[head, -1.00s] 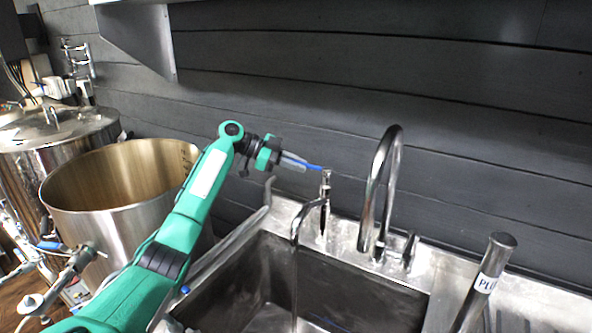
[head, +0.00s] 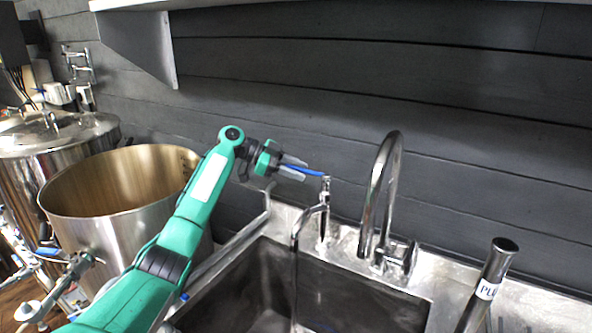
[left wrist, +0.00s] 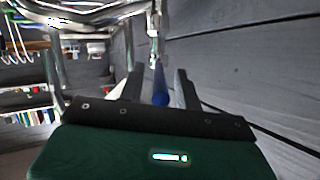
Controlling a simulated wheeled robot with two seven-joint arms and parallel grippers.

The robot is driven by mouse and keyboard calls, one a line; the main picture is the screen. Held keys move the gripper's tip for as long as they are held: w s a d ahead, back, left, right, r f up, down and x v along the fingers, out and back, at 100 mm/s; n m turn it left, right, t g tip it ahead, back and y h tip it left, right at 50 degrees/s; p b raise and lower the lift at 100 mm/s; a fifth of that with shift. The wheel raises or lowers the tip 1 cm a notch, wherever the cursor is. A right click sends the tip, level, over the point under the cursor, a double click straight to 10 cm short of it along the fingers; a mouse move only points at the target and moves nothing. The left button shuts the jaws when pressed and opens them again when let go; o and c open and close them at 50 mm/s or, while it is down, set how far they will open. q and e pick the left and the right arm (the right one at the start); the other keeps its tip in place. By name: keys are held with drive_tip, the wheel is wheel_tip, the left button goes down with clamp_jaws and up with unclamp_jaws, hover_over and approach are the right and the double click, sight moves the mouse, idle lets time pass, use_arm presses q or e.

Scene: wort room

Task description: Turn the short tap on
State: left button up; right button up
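The short tap (head: 324,212) is chrome and stands at the sink's back left, with its spout bent over the basin. Its blue lever (head: 312,172) points left from the top of the tap. A thin streak that looks like running water hangs below the spout. My left gripper (head: 298,167) is at the lever, its fingers spread apart on either side of it. In the left wrist view the blue lever (left wrist: 160,84) lies between the open fingers, with gaps visible on both sides. My right gripper is not in view.
A tall curved tap (head: 381,190) with a side lever stands just right of the short tap. The steel sink (head: 345,293) lies in front. A labelled steel tube (head: 487,285) stands at right. An open steel vat (head: 100,235) stands at left. A grey plank wall is close behind.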

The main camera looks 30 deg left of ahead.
use_arm(q)
drive_tip(key=shift+s+a+r, duration=0.1)
drive_tip(key=shift+s+a, duration=0.05)
drive_tip(key=shift+a, duration=0.15)
drive_tip(key=b+v, duration=0.2)
drive_tip(key=v, duration=1.1)
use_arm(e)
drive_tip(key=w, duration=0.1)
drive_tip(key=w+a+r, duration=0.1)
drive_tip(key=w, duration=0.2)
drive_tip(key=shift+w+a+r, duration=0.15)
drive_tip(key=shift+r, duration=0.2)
